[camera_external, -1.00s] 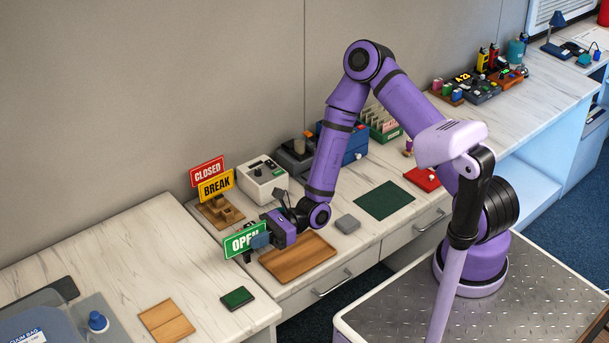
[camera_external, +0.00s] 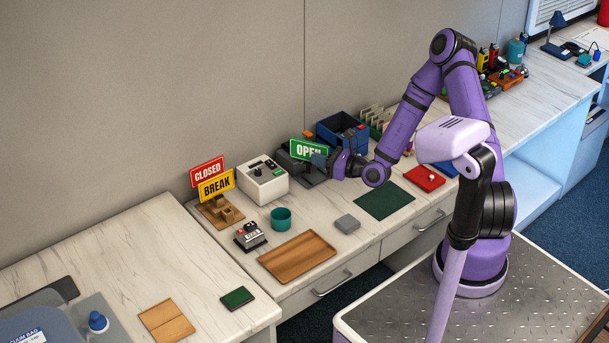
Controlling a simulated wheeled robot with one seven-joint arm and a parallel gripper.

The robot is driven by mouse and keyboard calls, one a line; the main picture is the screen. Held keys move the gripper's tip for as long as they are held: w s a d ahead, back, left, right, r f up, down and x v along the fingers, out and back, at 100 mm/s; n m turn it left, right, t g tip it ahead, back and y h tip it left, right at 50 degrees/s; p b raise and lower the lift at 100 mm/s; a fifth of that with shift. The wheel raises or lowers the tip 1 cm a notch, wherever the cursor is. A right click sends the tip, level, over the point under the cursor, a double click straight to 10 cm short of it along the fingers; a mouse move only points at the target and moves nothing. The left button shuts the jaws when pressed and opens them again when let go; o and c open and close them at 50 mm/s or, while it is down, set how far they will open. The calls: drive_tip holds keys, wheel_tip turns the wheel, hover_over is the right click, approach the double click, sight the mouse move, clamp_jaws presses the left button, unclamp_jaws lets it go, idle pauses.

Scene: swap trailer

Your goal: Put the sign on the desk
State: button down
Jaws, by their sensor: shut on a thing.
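The green OPEN sign (camera_external: 306,149) is held upright in my gripper (camera_external: 325,160), which is shut on its right part. The sign is in the air in front of a dark grey device at the back of the desk (camera_external: 330,255). My fingertips hide part of the sign's lettering. The yellow BREAK sign (camera_external: 216,187) and the red CLOSED sign (camera_external: 207,170) stand in a wooden holder (camera_external: 222,212) at the desk's left end.
A white box with knobs (camera_external: 262,180), a teal cup (camera_external: 281,218), a small button box (camera_external: 250,237), a wooden tray (camera_external: 297,256) and a grey block (camera_external: 347,223) stand on the desk. A dark green mat (camera_external: 384,201) lies bare. A blue bin (camera_external: 341,131) is behind my gripper.

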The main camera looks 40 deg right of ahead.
drive_tip(key=s+f+m+t+h, duration=0.2)
drive_tip(key=s+f+m+h, duration=0.2)
drive_tip(key=h, duration=0.4)
drive_tip(key=shift+s+m, duration=0.65)
drive_tip(key=shift+m, duration=0.15)
drive_tip(key=shift+d, duration=0.1)
drive_tip(key=shift+s, duration=0.1)
drive_tip(key=s+d+f, duration=0.2)
drive_tip(key=s+d, duration=0.2)
drive_tip(key=s, duration=0.3)
drive_tip(key=s+d+f, duration=0.2)
drive_tip(key=s+d, duration=0.2)
drive_tip(key=s, duration=0.3)
drive_tip(key=w+d, duration=0.1)
drive_tip(key=w, duration=0.3)
drive_tip(key=w+d+f, duration=0.1)
drive_tip(key=w, duration=0.4)
drive_tip(key=w+d, duration=0.2)
drive_tip(key=w, duration=0.3)
drive_tip(key=shift+w+f, duration=0.15)
drive_tip(key=shift+f, duration=0.1)
drive_tip(key=shift+w+f, duration=0.15)
drive_tip(key=shift+f, duration=1.6)
